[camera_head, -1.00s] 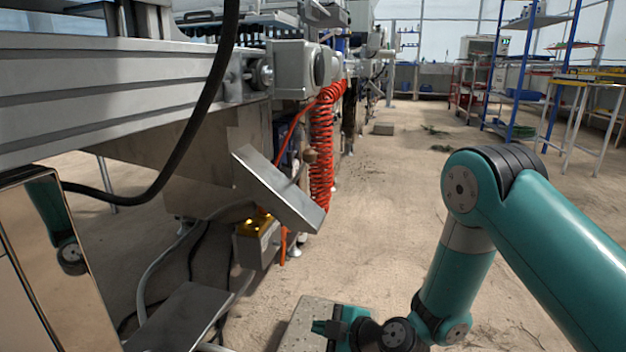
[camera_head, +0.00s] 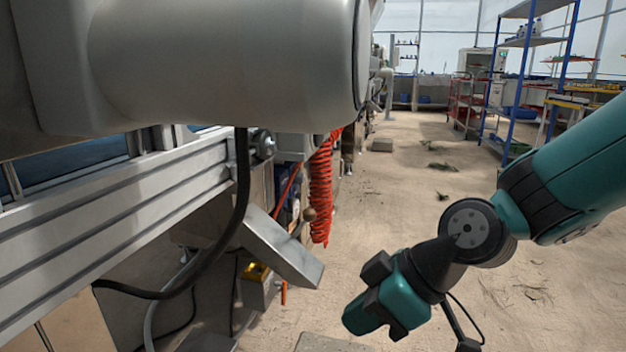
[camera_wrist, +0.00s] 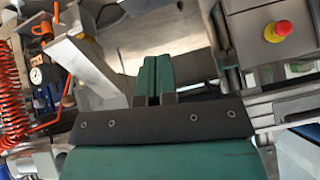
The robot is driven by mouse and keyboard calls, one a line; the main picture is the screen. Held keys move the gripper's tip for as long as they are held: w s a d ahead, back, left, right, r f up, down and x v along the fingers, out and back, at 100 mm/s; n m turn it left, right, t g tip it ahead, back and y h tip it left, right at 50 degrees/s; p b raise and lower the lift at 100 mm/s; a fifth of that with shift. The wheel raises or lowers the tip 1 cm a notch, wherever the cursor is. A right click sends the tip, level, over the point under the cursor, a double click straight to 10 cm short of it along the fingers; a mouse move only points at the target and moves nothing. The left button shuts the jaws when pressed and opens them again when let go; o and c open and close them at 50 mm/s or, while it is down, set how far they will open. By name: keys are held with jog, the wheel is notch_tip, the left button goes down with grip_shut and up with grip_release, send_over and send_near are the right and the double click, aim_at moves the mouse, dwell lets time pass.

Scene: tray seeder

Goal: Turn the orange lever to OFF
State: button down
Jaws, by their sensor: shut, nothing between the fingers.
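A small orange part, which looks like the lever (camera_head: 284,292), hangs below the tilted metal plate at the machine's side in the head view. An orange handle (camera_wrist: 42,28) also shows at the upper left of the wrist view, above a pressure gauge; I cannot read any OFF mark. My gripper (camera_head: 364,316) is to the right of the machine in the head view, apart from the orange part. In the wrist view its two teal fingers (camera_wrist: 153,80) are together with nothing between them, pointing toward a gap between metal parts.
A red coiled hose (camera_head: 320,190) hangs beside the machine. A tilted metal plate (camera_head: 280,250) and a black cable (camera_head: 240,200) stand out from it. A red emergency button (camera_wrist: 278,30) is at the wrist view's upper right. The floor to the right is open.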

jog(key=s+d+r+m+g+h+p, duration=0.1)
jog(key=s+d+r+m+h+p, duration=0.2)
jog(key=s+r, duration=0.35)
jog(key=s+d+r+m+h+p, duration=0.1)
jog(key=s+d+r+m+p, duration=0.3)
jog(key=s+d+r, duration=0.25)
notch_tip(320, 180, up, 37)
jog(key=w+p, duration=0.1)
jog(key=p, duration=3.5)
jog(key=shift+a+p, duration=0.3)
jog(key=shift+a, duration=0.1)
jog(key=c, duration=1.4)
grip_release()
jog(key=shift+f, duration=0.1)
jog(key=shift+a+n, duration=0.1)
jog(key=shift+n, duration=0.2)
